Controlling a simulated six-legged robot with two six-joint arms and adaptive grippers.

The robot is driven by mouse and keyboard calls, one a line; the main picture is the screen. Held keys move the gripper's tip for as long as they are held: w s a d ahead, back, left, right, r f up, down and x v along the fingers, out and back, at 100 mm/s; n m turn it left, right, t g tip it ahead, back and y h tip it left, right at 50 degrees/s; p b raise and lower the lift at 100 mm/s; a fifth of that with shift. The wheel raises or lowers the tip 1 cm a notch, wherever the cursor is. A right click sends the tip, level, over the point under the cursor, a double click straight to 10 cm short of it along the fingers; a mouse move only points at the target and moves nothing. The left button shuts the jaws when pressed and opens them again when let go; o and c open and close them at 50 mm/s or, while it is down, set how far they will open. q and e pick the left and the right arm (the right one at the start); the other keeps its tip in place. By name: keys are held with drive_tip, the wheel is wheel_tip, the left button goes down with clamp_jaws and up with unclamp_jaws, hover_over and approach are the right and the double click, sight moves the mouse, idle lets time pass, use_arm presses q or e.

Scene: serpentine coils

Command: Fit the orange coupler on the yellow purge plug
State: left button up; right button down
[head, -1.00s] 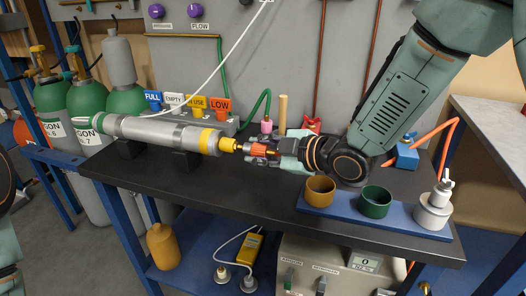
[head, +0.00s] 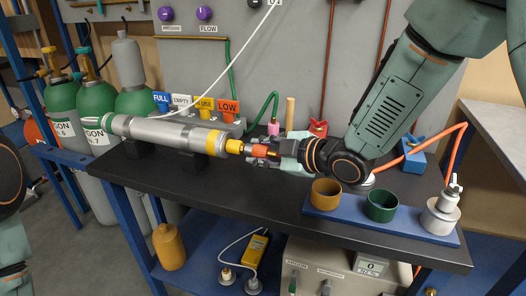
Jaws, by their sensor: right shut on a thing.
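The yellow purge plug (head: 234,147) sits in the right end of a silver cylinder that lies on the dark bench. My right gripper (head: 259,151) is shut on the orange coupler (head: 259,151), in line with the plug on its right. The coupler's left end is at the plug's tip. The fingers partly hide the join, so I cannot tell how far it is on. My left arm shows only at the left edge, and its gripper is out of view.
The silver cylinder (head: 170,135) rests on dark supports. A blue tray (head: 345,217) with a brown cup (head: 325,194), a green cup (head: 381,205) and a grey fitting (head: 441,212) lies at the front right. Coloured tags (head: 204,105) stand behind the cylinder. A white cable crosses above it.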

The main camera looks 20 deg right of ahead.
sight(267, 151)
drive_tip(key=shift+w, duration=0.1)
drive_tip(key=c, duration=1)
unclamp_jaws()
drive_tip(key=shift+a, duration=0.1)
drive_tip(key=shift+o, duration=0.2)
drive_tip(key=v, duration=0.7)
drive_tip(key=shift+r, duration=0.15)
drive_tip(key=v, duration=0.5)
drive_tip(key=shift+f, duration=0.25)
